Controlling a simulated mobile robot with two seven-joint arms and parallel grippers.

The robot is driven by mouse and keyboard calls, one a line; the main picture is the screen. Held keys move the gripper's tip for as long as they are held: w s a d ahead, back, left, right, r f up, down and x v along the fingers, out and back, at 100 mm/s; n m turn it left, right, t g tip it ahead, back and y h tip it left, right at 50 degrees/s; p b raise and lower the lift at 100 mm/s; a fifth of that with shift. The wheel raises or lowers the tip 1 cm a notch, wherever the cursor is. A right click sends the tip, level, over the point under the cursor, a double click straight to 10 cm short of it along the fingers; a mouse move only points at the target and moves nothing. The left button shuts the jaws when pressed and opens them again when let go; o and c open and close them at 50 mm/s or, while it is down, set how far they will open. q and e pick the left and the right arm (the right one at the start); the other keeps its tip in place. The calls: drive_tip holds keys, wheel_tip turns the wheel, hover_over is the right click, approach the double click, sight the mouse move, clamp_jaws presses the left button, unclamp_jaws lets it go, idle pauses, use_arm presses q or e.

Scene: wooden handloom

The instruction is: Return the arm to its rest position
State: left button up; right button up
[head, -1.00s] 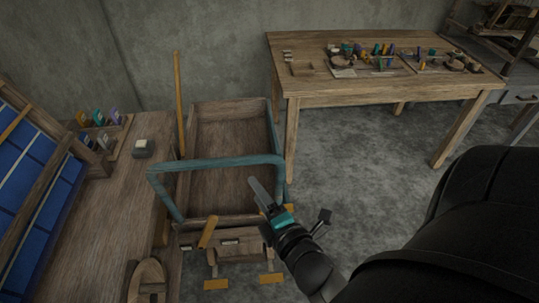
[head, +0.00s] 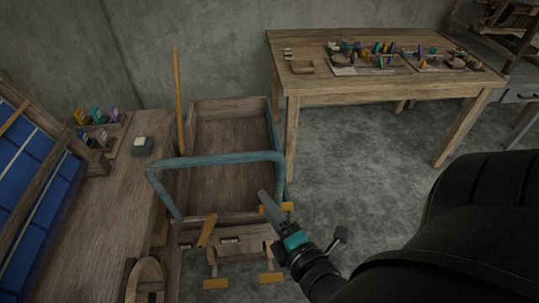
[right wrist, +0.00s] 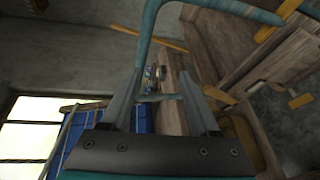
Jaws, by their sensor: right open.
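My right gripper (head: 270,207) is in front of the wooden cart, near its right front corner, with my dark arm coming in from the lower right. In the right wrist view its two grey fingers (right wrist: 164,95) stand apart, with nothing held between them. The cart's teal handle bar (head: 222,159) is just beyond the fingertips in the head view. It crosses the top of the right wrist view (right wrist: 215,5). I cannot tell the exact gap between them. My left gripper is in neither view.
The wooden cart (head: 232,120) is empty. A bench (head: 95,215) on the left holds a rack of coloured items (head: 97,118) and a small grey block (head: 142,146). A wooden table (head: 350,92) with several small coloured things stands at the back right. The floor (head: 360,160) between is clear.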

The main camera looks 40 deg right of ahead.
drive_tip(key=shift+f, duration=0.15)
idle(0.4)
drive_tip(key=s+a+f+m+g+y+b, duration=0.1)
drive_tip(key=s+a+f+m+g, duration=0.2)
drive_tip(key=f, duration=0.7)
drive_tip(key=s+a+f+m+g+y+b, duration=0.1)
drive_tip(key=s+a+f+m+g, duration=0.15)
drive_tip(key=f, duration=0.85)
drive_tip(key=s+a+f+m+g+y+b, duration=0.1)
drive_tip(key=s+a+f+m+g, duration=0.15)
drive_tip(key=f, duration=0.75)
drive_tip(key=s+d+f+m+g+b, duration=0.1)
drive_tip(key=s+d+f+m+g, duration=0.1)
drive_tip(key=s+f, duration=0.5)
drive_tip(key=s+d+f+m+g+b, duration=0.1)
drive_tip(key=s+d+f+m+g, duration=0.1)
drive_tip(key=s+f+m+g, duration=0.2)
drive_tip(key=s+f, duration=0.3)
drive_tip(key=s, duration=0.4)
drive_tip(key=shift+d+f+m+g, duration=0.2)
drive_tip(key=shift+m+g, duration=0.1)
drive_tip(key=shift+m, duration=0.1)
